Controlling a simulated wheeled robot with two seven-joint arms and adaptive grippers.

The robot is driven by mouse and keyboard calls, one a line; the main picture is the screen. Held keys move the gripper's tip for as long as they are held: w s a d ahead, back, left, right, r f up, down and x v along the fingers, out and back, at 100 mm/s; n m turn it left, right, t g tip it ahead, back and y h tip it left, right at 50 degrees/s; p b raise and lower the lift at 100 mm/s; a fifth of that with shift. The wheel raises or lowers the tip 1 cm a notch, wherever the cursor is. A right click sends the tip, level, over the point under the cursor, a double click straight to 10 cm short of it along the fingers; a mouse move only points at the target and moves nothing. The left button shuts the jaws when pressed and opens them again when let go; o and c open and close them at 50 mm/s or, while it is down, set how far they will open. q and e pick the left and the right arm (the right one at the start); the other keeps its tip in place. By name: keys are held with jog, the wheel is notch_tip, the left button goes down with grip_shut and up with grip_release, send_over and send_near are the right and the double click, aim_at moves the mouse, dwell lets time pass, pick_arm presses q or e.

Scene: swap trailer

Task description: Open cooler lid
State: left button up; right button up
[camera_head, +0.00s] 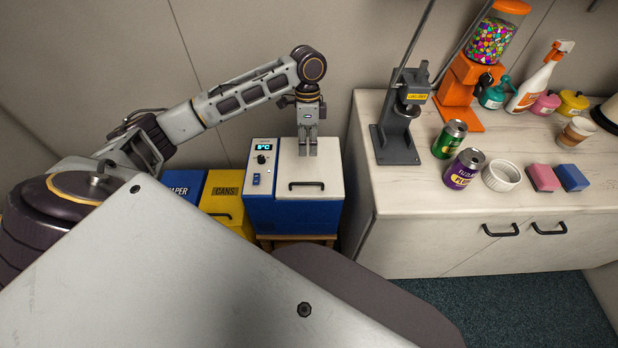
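The cooler is a blue box with a white lid (328,163) and a blue front (290,218), standing on the floor side of the counter. The lid lies closed and has a black handle (306,185) near its front edge. A control panel with a lit display reading about 8°C (264,147) is on its left. My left gripper (307,150) points down over the rear part of the lid, behind the handle. Its two fingers are together with nothing between them. I cannot tell whether the fingertips touch the lid. My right gripper is not in view.
A yellow CANS bin (226,205) and a blue PAPER bin (184,183) stand left of the cooler. The counter (420,185) on the right holds a grey press (396,140), a purple can (464,169), a green can (449,139) and a candy dispenser (466,75).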

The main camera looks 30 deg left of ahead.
pick_arm(q)
send_over(308, 178)
jog(key=s+d, duration=0.2)
jog(key=s, duration=0.1)
notch_tip(308, 178, down, 12)
jog(key=shift+s+r+b, duration=0.1)
jog(key=shift+s+b, duration=0.05)
jog(key=shift+b, duration=0.3)
jog(key=shift+s+d+f, duration=0.15)
jog(key=shift+f, duration=0.75)
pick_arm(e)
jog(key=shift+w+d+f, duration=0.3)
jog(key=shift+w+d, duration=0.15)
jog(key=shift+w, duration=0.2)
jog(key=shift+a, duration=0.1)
pick_arm(q)
jog(key=c, duration=0.7)
grip_shut()
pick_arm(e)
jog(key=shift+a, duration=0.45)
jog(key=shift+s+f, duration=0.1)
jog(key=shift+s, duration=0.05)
